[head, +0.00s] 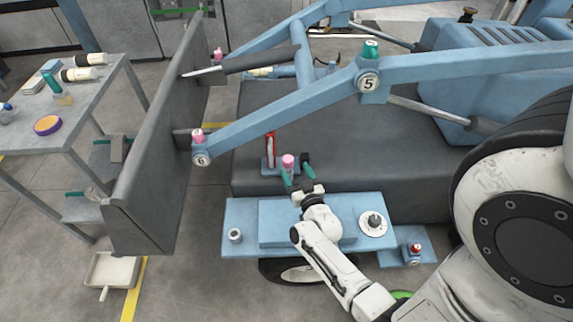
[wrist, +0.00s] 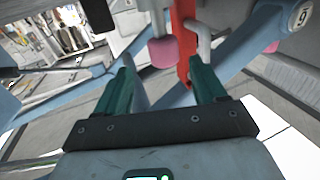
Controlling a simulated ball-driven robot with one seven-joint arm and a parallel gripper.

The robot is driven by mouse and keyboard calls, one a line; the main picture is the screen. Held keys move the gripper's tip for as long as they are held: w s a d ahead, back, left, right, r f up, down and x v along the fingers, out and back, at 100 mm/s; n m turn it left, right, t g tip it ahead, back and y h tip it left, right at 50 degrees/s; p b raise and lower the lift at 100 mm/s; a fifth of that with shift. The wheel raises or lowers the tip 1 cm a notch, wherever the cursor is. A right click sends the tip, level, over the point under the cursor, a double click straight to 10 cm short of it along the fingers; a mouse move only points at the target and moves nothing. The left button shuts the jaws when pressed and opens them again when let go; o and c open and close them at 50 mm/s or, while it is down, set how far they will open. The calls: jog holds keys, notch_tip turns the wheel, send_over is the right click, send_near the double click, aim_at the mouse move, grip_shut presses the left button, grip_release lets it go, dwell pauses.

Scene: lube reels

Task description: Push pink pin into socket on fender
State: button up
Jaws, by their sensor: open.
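A pin with a pink head (head: 288,160) stands at the front edge of the dark grey body, beside a red upright tube (head: 270,148). My gripper (head: 297,172) is right at it in the head view, with its green fingers open. In the wrist view, which looks upside down, the pink head (wrist: 163,53) lies just beyond and between the fingertips (wrist: 165,70), with a grey stem past it. I see no finger closed on it. How deep the pin sits, and its socket, I cannot tell.
The red tube (wrist: 184,40) stands close beside the pin. Blue boom arms (head: 290,110) with another pink cap (head: 197,135) pass above left.

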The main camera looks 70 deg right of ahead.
aim_at(290, 165)
jog(key=shift+w+x, duration=0.25)
jog(key=shift+x, duration=2.9)
jog(key=shift+a+f, duration=0.15)
jog(key=shift+a, duration=0.05)
jog(key=c, duration=1.1)
jog(key=shift+o, duration=0.2)
